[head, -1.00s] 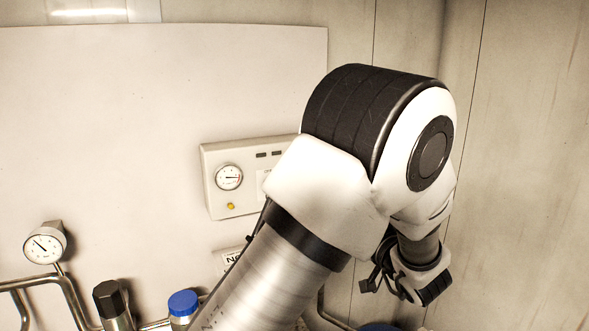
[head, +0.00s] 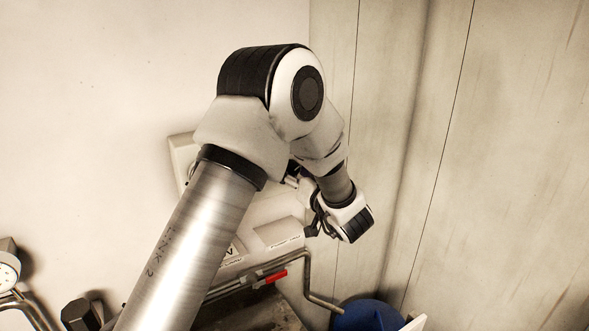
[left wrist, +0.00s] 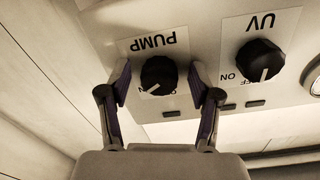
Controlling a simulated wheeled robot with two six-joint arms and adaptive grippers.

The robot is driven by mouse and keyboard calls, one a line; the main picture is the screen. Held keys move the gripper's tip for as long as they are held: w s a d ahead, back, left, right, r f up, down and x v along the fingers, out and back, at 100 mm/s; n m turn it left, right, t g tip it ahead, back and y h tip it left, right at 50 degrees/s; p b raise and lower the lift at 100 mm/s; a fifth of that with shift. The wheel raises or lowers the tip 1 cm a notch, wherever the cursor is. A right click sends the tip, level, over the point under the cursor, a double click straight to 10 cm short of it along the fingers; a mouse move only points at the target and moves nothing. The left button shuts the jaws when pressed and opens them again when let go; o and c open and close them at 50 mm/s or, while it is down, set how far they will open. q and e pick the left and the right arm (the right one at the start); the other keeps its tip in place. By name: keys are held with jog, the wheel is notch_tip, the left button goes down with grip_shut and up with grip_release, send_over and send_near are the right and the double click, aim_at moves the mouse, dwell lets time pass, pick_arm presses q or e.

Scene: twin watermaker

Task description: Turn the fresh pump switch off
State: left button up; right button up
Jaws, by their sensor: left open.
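The black pump knob (left wrist: 158,76) is on a pale panel (left wrist: 207,40) under an upside-down PUMP label (left wrist: 152,45) in the left wrist view. Its white mark points down and left in that picture; the position words beside it are partly hidden by the knob. My left gripper (left wrist: 160,68) is open, with one finger on each side of the knob and gaps visible between. In the head view, my left gripper (head: 314,226) is small and partly turned away, and my arm covers much of the panel. My right gripper is out of view.
A second black knob, labelled UV (left wrist: 259,60), sits right of the pump knob, close to the right finger. In the head view, pipes with a red handle (head: 276,277) and a blue round object (head: 366,316) lie below the gripper. The right wall (head: 500,150) is bare.

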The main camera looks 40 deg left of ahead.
pick_arm(q)
jog(key=shift+d, duration=0.15)
jog(key=shift+d+r, duration=0.2)
jog(key=shift+d, duration=0.1)
jog(key=c, duration=0.4)
jog(key=shift+d, duration=0.2)
jog(key=c, duration=0.7)
jog(key=shift+s, duration=0.1)
jog(key=shift+c, duration=0.2)
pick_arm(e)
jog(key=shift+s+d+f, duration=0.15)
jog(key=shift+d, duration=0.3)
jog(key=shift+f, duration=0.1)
